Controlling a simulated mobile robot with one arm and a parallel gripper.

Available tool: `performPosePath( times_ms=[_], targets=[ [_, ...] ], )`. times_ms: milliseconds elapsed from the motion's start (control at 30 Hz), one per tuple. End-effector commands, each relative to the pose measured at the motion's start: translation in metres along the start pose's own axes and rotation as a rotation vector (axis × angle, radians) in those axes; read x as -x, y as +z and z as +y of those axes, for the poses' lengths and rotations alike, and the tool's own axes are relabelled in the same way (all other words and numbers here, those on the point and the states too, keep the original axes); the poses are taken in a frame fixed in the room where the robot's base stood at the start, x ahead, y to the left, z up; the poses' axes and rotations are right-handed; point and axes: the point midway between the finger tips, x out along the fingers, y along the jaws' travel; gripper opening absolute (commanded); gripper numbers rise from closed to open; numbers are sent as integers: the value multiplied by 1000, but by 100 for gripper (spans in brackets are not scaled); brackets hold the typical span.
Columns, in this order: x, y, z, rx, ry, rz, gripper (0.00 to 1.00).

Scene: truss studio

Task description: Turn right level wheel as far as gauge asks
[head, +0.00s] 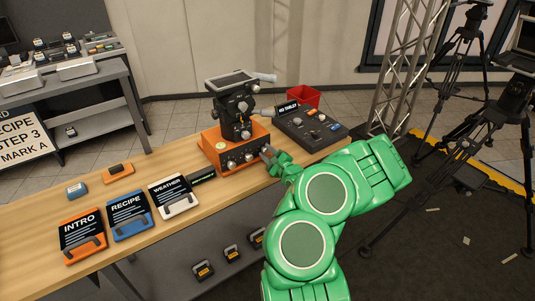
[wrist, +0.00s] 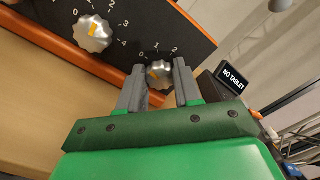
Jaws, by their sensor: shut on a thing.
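An orange box with a black front panel (head: 212,151) stands on the wooden table, with a row of silver knobs along its front. The right level wheel (wrist: 160,76) is a silver knob with an orange mark; numbers 0, 1 and 2 show above it in the wrist view. My gripper (wrist: 160,78) is shut on this wheel, one grey finger on each side. In the head view my gripper (head: 269,154) is at the right end of the panel and partly hides it. Another silver knob (wrist: 92,33) is to the left. I cannot read a gauge in either view.
A black camera-like device (head: 235,107) stands on the orange box. A dark control box (head: 312,129) with a "NO TABLET" sign (wrist: 232,78) is close on the right, with a red bin (head: 303,97) behind. A truss and tripods stand right.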

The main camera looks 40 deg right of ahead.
Motion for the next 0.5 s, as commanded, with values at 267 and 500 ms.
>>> performPosePath(
  times_ms=[267, 500],
  targets=[
    [-1, 2, 1, -1, 2, -3, 53],
    [0, 1, 1, -1, 1, -2, 59]
  ],
)
